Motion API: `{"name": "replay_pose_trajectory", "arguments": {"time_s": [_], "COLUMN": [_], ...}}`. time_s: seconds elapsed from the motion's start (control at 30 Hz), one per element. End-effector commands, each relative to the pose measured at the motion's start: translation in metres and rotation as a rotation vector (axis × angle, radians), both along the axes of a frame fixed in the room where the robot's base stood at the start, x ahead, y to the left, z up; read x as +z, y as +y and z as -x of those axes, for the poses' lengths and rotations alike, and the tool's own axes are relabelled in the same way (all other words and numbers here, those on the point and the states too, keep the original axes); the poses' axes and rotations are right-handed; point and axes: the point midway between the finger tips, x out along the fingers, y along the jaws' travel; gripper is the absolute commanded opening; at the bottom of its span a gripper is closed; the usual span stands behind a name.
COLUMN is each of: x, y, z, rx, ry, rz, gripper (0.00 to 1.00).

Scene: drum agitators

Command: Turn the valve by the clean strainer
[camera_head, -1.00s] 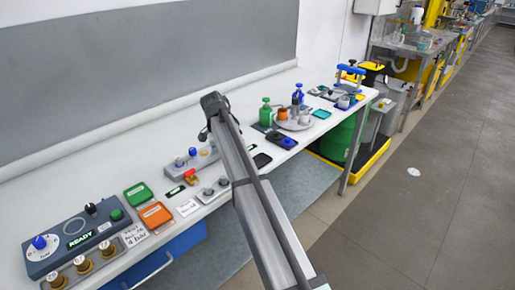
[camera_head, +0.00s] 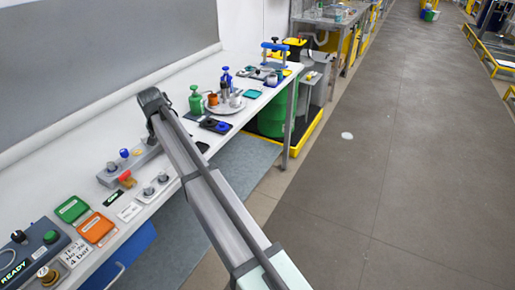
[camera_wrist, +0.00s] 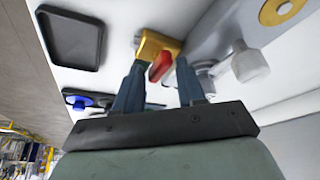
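My gripper (camera_wrist: 160,82) is open in the wrist view, with two dark blue fingers apart. A valve with a brass-yellow body (camera_wrist: 158,42) and red handle (camera_wrist: 160,66) shows between and just beyond the fingertips. I cannot tell whether they touch it. A grey block (camera_wrist: 218,25) is beside the valve, with a cloudy pale cylinder (camera_wrist: 252,66); another fitting is partly behind the right finger. Which strainer is clean is unclear. In the head view, my gripper (camera_head: 152,106) is over the bench and my arm hides this valve. Another red-handled valve (camera_head: 126,179) shows left of my arm.
A black tray (camera_wrist: 70,38) and a pad with a blue knob (camera_wrist: 80,102) lie near the valve. Green and orange boxes (camera_head: 97,228) and a control box (camera_head: 35,245) are at left.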

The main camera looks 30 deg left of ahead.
Motion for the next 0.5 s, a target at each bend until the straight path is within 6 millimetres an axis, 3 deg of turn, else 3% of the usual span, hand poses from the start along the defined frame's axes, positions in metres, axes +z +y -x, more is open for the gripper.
{"name": "replay_pose_trajectory", "arguments": {"time_s": [0.5], "x": [0.0002], "y": [-0.0022], "z": [-0.0028], "rx": [0.399], "ry": [0.0], "rz": [-0.002], "gripper": [0.39]}}
